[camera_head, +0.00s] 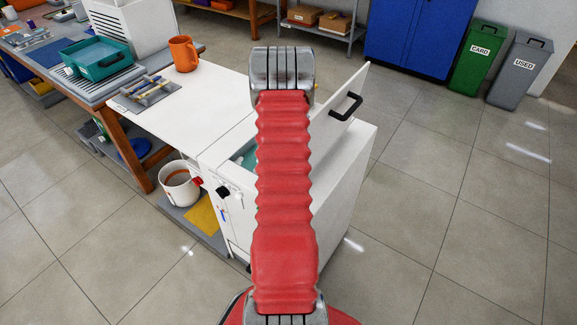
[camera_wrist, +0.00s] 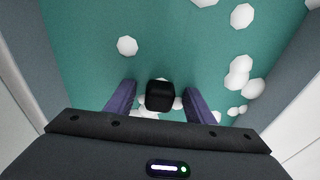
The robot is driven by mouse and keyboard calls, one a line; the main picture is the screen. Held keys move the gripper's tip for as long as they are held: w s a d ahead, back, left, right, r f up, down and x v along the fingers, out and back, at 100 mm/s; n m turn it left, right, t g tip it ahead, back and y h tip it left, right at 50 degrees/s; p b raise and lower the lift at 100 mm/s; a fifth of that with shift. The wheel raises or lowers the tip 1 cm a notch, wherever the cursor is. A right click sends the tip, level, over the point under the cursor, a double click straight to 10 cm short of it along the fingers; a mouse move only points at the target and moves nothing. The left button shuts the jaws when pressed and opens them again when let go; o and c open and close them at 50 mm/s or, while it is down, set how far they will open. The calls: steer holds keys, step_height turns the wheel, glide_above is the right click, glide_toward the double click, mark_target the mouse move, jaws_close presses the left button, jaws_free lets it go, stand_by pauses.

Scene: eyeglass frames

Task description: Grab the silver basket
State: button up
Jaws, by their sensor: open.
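No silver basket surface shows clearly in either view. In the wrist view, my gripper (camera_wrist: 158,88) is open above a teal surface (camera_wrist: 190,55) with white foam-like blobs. A small black block (camera_wrist: 160,96) sits between its two purple fingers; I cannot tell whether it belongs to the basket or whether the fingers touch it. In the head view, a white cabinet (camera_head: 338,200) has its lid (camera_head: 345,92) raised, with a black handle (camera_head: 346,106). A bit of teal (camera_head: 249,158) shows inside. My red arm hides most of the opening and my gripper.
Grey walls (camera_wrist: 283,75) flank the teal area closely in the wrist view. A white worktop (camera_head: 195,110) adjoins the cabinet, with an orange mug (camera_head: 183,54) and a grey tool tray (camera_head: 148,95). A white bucket (camera_head: 180,190) stands below. Floor to the right is clear.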

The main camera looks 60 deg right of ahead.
steer(key=shift+c, duration=0.5)
jaws_close()
stand_by(0.3)
